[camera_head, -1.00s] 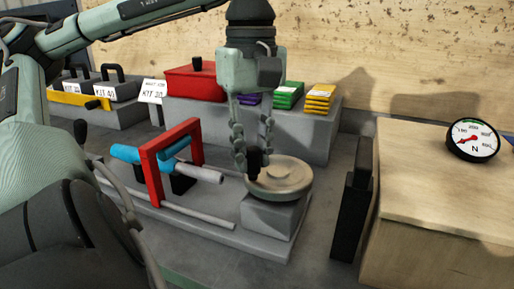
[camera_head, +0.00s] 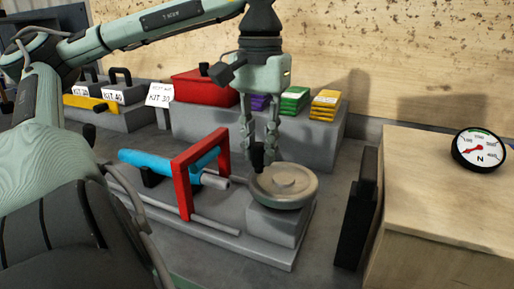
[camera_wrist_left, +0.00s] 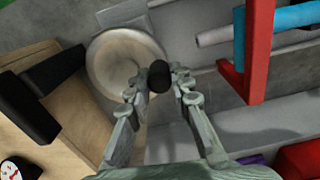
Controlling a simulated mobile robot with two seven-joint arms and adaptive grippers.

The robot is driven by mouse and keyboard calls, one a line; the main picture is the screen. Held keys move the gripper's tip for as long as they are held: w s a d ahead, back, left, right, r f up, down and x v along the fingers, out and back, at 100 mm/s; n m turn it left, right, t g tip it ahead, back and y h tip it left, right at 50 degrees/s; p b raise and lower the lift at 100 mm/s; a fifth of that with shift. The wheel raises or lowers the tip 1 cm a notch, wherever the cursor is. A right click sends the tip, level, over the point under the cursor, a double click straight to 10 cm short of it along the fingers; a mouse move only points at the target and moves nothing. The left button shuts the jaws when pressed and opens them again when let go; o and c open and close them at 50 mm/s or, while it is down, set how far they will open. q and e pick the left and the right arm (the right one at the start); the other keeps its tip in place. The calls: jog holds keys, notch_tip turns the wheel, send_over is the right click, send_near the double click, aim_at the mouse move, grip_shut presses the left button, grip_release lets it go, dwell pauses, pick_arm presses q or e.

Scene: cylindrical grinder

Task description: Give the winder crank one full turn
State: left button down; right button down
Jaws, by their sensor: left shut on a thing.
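The winder crank is a round grey-tan wheel (camera_head: 290,187) on a grey block, with an upright black knob (camera_head: 257,160) at its back left rim. My left gripper (camera_head: 258,150) points down and is shut on this knob. In the left wrist view the knob (camera_wrist_left: 160,76) sits between the fingertips, beside the wheel (camera_wrist_left: 122,52). A red frame (camera_head: 183,184) stands around a blue cylinder (camera_head: 150,161) with a grey end, left of the wheel. My right gripper is not in view.
A black upright block (camera_head: 356,222) stands right of the winder. A wooden box (camera_head: 440,205) with a dial gauge (camera_head: 478,150) is farther right. Behind are a red box (camera_head: 203,90), coloured stacks (camera_head: 295,99) and a grey ledge (camera_head: 310,140).

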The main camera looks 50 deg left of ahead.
aim_at(279, 164)
pick_arm(q)
jog(key=w+m, duration=0.1)
jog(key=m, duration=0.1)
jog(key=w+m, duration=0.1)
jog(key=m, duration=0.2)
jog(key=shift+w+a+m, duration=0.15)
jog(key=shift+a+m, duration=0.05)
jog(key=shift+m, duration=0.1)
jog(key=shift+w+d+m, duration=0.2)
jog(key=shift+w+m, duration=0.3)
jog(key=shift+m, duration=0.75)
jog(key=shift+w+d+m, duration=0.15)
jog(key=shift+w+m, duration=0.3)
jog(key=shift+m, duration=0.8)
jog(key=c, duration=1.3)
grip_release()
jog(key=shift+c, duration=0.2)
notch_tip(279, 164, up, 8)
jog(key=shift+f, duration=0.2)
